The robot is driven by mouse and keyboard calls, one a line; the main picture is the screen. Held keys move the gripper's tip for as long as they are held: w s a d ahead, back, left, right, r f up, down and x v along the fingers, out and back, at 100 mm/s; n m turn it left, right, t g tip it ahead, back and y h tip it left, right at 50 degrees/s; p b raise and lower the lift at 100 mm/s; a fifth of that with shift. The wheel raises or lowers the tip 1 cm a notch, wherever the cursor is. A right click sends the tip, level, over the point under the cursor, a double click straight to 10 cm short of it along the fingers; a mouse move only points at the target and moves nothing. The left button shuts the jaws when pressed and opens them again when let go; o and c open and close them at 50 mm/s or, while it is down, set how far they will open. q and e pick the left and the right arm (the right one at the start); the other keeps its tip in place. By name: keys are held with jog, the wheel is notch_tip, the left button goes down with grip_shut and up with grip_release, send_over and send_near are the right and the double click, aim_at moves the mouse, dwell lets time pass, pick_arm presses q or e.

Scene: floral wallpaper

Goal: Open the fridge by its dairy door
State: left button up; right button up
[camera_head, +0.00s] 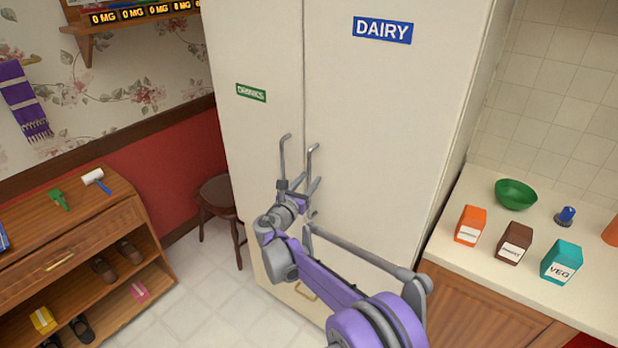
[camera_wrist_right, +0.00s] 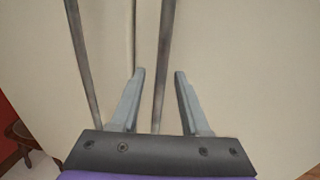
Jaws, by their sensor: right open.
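The cream fridge has a right door (camera_head: 400,110) with a blue DAIRY label (camera_head: 382,30) and a left door (camera_head: 250,60) with a green DRINKS label (camera_head: 251,93). Both doors look shut. Their grey bar handles stand side by side at the seam: the dairy handle (camera_head: 312,160) and the drinks handle (camera_head: 283,155). My right gripper (camera_head: 298,187) is open at the handles. In the wrist view the dairy handle (camera_wrist_right: 164,50) runs between the open fingers, apparently untouched; the drinks handle (camera_wrist_right: 80,50) lies left of them. My left gripper is out of view.
A counter (camera_head: 474,201) on the right holds a green bowl (camera_head: 516,194) and several boxes, close to the dairy door's right side. A dark stool (camera_head: 218,190) stands left of the fridge. A wooden shelf unit (camera_head: 90,235) is at far left. Tiled floor (camera_head: 205,290) lies between.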

jog(key=shift+w+d, duration=0.15)
jog(key=shift+w, duration=0.2)
grip_shut()
dwell(1.2)
